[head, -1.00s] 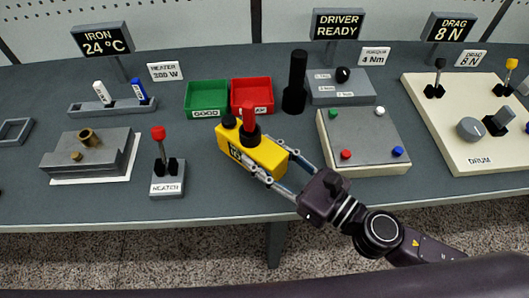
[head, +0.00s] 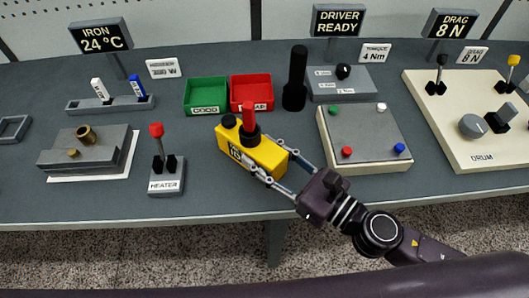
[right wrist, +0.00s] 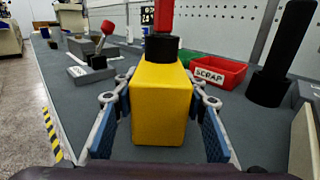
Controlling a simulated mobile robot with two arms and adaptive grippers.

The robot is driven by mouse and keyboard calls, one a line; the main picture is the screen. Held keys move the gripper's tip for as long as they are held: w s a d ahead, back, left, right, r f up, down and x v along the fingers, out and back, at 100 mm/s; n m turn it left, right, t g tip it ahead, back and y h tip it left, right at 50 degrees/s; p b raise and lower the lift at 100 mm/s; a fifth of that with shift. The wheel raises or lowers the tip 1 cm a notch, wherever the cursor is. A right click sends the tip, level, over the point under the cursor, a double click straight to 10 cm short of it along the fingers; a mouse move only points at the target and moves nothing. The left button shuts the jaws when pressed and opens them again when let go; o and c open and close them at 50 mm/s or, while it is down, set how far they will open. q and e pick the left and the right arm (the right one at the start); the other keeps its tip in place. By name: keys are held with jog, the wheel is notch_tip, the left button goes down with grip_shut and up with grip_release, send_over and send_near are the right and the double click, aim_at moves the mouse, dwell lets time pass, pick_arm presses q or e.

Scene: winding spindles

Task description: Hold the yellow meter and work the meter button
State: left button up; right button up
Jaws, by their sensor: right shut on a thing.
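The yellow meter (head: 262,156) is a box over the front middle of the bench, with a dark display on its left end. On top are a black round knob (head: 229,121) and a red post (head: 248,116) with a black collar. I cannot tell which of these is the meter button. My right gripper (head: 266,160) is shut on the meter, one finger along each side. In the right wrist view the meter (right wrist: 160,105) sits between the blue finger pads, its top partly covered by the collar. I cannot tell whether it touches the bench. My left gripper is not in view.
Behind the meter are a green tray (head: 206,108) and a red scrap tray (head: 250,79), with a black driver (head: 296,80) beside them. A grey-topped plate (head: 364,141) with coloured knobs lies right. The heater switch (head: 166,178) stands left, with bare bench between.

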jog(key=o, duration=1.1)
jog(key=shift+c, duration=0.2)
jog(key=shift+o, duration=2.6)
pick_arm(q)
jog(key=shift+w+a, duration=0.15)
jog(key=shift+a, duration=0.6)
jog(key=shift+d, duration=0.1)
pick_arm(e)
jog(key=shift+s+d, duration=0.1)
